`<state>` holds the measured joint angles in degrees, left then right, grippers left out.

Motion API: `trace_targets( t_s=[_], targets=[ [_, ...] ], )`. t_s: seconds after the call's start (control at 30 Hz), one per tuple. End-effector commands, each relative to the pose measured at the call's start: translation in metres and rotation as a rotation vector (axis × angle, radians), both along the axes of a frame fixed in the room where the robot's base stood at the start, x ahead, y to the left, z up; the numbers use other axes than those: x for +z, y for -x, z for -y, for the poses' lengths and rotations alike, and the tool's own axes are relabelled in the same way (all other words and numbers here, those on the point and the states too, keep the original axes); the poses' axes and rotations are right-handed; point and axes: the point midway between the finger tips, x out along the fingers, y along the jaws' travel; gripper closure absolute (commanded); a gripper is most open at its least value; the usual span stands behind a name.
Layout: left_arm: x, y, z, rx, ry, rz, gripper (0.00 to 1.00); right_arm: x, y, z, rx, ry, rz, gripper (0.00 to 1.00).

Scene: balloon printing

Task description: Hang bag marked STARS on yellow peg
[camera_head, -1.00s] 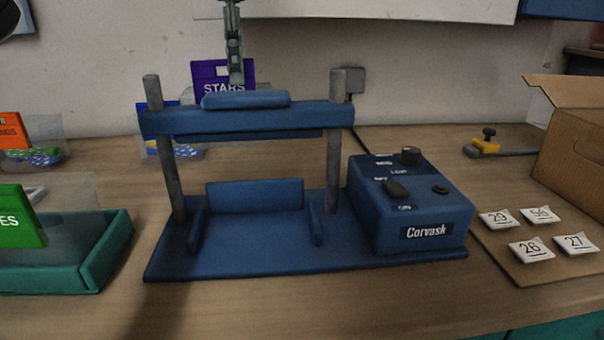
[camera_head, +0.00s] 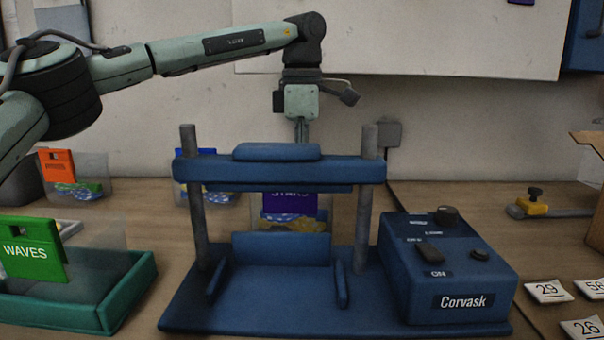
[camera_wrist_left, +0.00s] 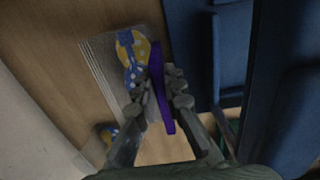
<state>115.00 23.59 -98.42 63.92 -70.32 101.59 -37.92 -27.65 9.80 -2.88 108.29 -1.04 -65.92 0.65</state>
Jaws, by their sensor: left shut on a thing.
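The STARS bag has a purple header card (camera_head: 290,204) and clear plastic below it with yellow and blue contents (camera_head: 296,224). In the head view it is behind the blue press, seen under the crossbar. In the left wrist view the purple card (camera_wrist_left: 159,85) is edge-on between the fingers, with the clear bag (camera_wrist_left: 115,70) beside it over the table. My left gripper (camera_wrist_left: 163,97) is shut on the card. In the head view its fingertips are hidden behind the crossbar. No yellow peg shows in either view, and my right gripper is not seen.
The blue press (camera_head: 280,171) stands in front of the held bag, with its control box (camera_head: 455,270) at right. The green WAVES bag (camera_head: 32,250) stands in a teal tray (camera_head: 125,295). Orange-card (camera_head: 57,165) and blue-card (camera_head: 195,152) bags are behind. Numbered packets (camera_head: 549,291) lie right.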

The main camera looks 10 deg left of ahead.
Motion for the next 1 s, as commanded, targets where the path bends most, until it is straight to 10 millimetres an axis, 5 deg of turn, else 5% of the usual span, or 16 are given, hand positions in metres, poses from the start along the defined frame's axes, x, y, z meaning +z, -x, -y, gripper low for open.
trace_targets(
  t_s=[0.07,0.1,0.27,0.63,1.0],
  targets=[
    [-0.003,0.000,0.000,0.000,0.000,-0.001,1.00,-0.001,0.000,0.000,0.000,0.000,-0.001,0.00],
    [-0.003,0.000,0.000,0.000,0.000,-0.001,0.88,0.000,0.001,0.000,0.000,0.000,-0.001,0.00],
    [-0.003,0.000,0.000,0.000,0.000,-0.001,0.70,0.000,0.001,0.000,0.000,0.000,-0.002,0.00],
    [0.004,0.000,0.000,0.000,0.001,0.002,0.70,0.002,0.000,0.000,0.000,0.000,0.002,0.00],
    [0.078,0.000,0.001,0.001,0.001,0.002,0.70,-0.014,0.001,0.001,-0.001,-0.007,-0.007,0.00]
  ],
)
